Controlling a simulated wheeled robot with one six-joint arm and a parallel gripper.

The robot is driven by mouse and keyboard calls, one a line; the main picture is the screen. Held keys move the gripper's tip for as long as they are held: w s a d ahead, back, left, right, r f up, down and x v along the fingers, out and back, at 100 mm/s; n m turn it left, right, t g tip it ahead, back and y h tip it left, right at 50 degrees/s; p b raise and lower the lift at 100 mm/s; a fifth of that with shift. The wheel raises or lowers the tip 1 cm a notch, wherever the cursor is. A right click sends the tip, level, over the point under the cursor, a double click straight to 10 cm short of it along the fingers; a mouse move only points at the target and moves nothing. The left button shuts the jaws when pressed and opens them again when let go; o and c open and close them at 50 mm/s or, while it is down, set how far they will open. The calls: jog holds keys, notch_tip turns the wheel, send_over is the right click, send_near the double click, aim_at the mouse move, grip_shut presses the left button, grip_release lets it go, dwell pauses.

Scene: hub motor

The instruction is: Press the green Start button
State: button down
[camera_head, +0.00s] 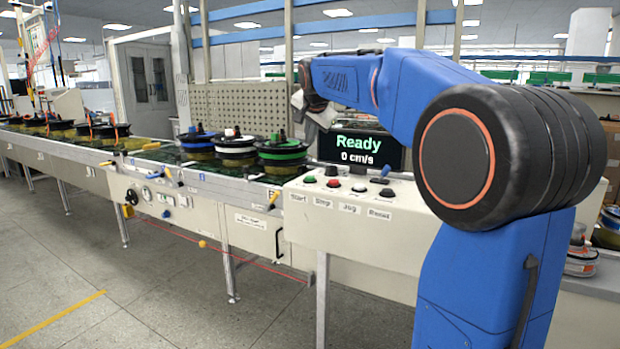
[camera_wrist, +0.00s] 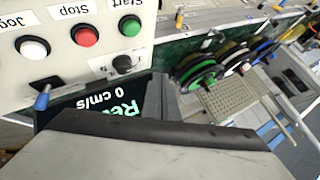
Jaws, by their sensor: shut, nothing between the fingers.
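The green Start button (camera_head: 310,180) is at the left end of the button row on the beige control panel (camera_head: 345,220). In the wrist view the green button (camera_wrist: 131,26) is near the top, beside its upside-down label. My gripper (camera_head: 320,117) is above and behind the panel in the head view, near the display, apart from the button and partly hidden by my wrist. In the wrist view my gripper (camera_wrist: 165,90) is shut and empty, below the green button in the picture.
To its right are the red Stop button (camera_head: 333,183), white Jog button (camera_head: 359,188) and Reset button (camera_head: 387,193). A black knob (camera_wrist: 124,64) is close by. The display (camera_head: 360,148) reads Ready, 0 cm/s. Hub motors (camera_head: 282,153) stand on the conveyor at left.

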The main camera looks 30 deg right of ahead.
aim_at(310, 177)
dwell(0.3)
jog(key=shift+f, duration=4.4)
jog(key=shift+f, duration=0.2)
jog(key=shift+f, duration=0.25)
jog(key=shift+f, duration=0.55)
jog(key=shift+r, duration=1)
jog(key=shift+r, duration=2.5)
